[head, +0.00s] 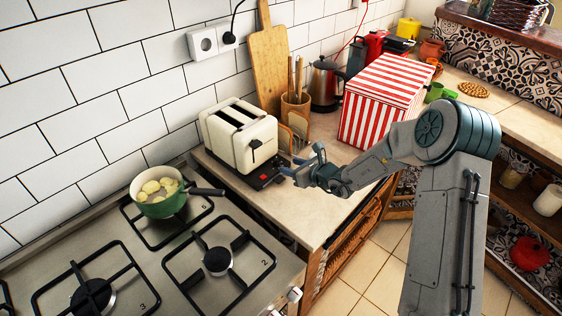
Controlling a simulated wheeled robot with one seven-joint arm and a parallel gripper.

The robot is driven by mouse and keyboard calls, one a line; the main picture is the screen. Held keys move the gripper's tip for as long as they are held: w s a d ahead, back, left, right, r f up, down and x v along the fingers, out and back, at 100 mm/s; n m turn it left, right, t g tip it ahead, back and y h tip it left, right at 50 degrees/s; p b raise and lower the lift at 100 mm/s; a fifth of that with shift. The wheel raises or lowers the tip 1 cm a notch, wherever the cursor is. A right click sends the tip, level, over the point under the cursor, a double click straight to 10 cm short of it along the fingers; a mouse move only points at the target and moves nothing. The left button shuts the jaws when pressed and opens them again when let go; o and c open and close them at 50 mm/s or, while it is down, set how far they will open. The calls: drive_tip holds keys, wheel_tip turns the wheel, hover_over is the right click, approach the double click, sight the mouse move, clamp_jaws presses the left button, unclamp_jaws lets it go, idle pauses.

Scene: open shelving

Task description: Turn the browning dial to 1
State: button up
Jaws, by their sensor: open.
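A cream toaster (228,150) with two slots stands on the counter against the tiled wall. Its dark lever (256,145) shows on the end facing my gripper. A dark base strip with a small red spot (263,178) sticks out at the foot of that end. The browning dial and its marks are too small to make out. My gripper (287,167) is open and empty, just right of the toaster's lower front end. Its fingers point left towards the toaster. I cannot tell whether a fingertip touches it.
A stove with a green pot (160,198) of pale food is at left. A red-and-white striped box (375,105) stands right of the gripper. A utensil holder (296,106), cutting board (268,68) and kettle (325,85) stand behind. The counter's front edge (285,225) is clear.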

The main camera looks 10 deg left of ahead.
sight(278, 162)
drive_tip(key=p+x, duration=0.1)
drive_tip(key=x, duration=0.4)
drive_tip(key=shift+w+a+f, duration=0.15)
drive_tip(key=shift+w+a, duration=0.05)
drive_tip(key=shift+a, duration=0.1)
clamp_jaws()
